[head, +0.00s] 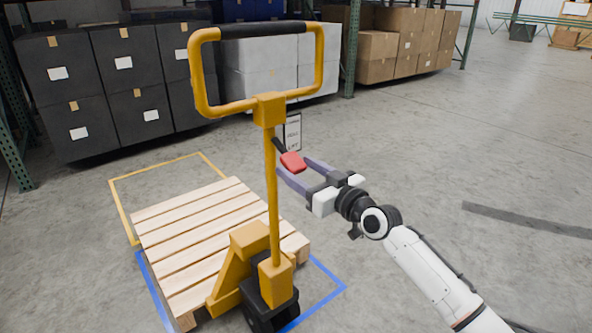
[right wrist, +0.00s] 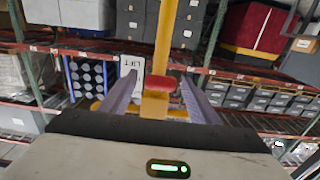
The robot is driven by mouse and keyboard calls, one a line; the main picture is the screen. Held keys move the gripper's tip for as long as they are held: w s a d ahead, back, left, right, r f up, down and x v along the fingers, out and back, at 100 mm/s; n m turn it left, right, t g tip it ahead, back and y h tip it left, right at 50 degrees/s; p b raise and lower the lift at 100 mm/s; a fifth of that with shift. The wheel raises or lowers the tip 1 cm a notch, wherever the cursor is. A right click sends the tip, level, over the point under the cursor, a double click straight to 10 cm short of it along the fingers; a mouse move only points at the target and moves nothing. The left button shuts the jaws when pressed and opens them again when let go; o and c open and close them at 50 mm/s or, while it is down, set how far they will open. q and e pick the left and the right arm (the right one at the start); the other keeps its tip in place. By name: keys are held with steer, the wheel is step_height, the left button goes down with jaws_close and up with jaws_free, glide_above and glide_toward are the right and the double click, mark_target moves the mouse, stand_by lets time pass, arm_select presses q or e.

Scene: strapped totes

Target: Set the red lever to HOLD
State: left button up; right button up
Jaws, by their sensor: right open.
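The red lever (head: 292,161) sits on a dark stem beside the yellow shaft of the pallet jack (head: 272,195), below its loop handle. A white label plate (head: 293,132) stands just behind it; its text is too small to read in the head view. My right gripper (head: 294,166) is open, its two purple fingers reaching in from the right on either side of the lever. In the right wrist view the red lever (right wrist: 163,84) lies between the spread fingers, with visible gaps, and the plate (right wrist: 131,72) shows the word LIFT. My left gripper is out of view.
A wooden pallet (head: 190,240) lies on the jack's forks, within blue (head: 325,290) and yellow (head: 125,210) floor markings. Dark totes (head: 125,75) and cardboard boxes (head: 405,40) line the racks behind.

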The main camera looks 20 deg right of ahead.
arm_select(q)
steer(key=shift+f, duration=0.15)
arm_select(e)
steer(key=shift+x, duration=0.8)
